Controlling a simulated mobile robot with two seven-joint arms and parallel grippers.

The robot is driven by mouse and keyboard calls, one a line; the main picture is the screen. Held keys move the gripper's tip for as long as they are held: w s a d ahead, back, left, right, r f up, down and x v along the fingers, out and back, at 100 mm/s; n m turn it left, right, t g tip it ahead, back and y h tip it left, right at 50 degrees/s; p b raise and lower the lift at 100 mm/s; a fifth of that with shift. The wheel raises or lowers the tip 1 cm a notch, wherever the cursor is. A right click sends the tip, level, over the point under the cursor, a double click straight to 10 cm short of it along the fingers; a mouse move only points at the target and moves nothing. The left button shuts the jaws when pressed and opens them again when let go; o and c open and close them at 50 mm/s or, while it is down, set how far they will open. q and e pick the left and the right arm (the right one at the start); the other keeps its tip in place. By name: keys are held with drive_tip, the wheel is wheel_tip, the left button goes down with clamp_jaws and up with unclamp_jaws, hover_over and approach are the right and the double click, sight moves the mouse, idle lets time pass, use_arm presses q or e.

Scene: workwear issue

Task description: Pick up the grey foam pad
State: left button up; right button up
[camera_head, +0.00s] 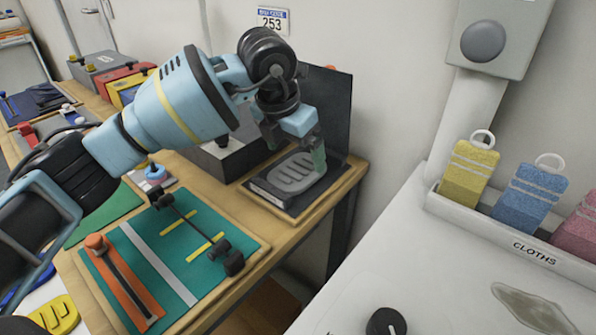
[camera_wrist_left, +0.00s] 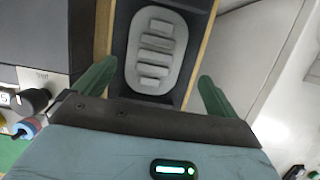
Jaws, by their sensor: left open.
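The grey foam pad (camera_head: 292,172) is an oval with several raised bars across it. It lies flat on a dark holder (camera_head: 270,195) near the right end of the wooden bench, and it also shows in the left wrist view (camera_wrist_left: 156,48). My left gripper (camera_head: 306,152) is above the pad, and one green finger covers part of the pad's right end in the head view. My right gripper is not in view.
A dark upright panel (camera_head: 328,100) stands behind the pad, against the wall. A grey box (camera_head: 225,158) is left of it. A green mat (camera_head: 165,250) with an orange strip and a black rod lies in front. A white counter (camera_head: 400,250) with cloths is at right.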

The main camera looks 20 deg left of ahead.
sight(298, 168)
use_arm(q)
drive_tip(key=shift+w+a+x, duration=0.1)
drive_tip(key=shift+a+x, duration=0.05)
drive_tip(key=shift+x, duration=1.15)
drive_tip(key=shift+w+a+x, duration=0.1)
drive_tip(key=shift+w+x, duration=0.05)
drive_tip(key=shift+x, duration=1.15)
drive_tip(key=shift+r, duration=0.1)
drive_tip(key=shift+c, duration=0.5)
drive_tip(key=c, duration=1)
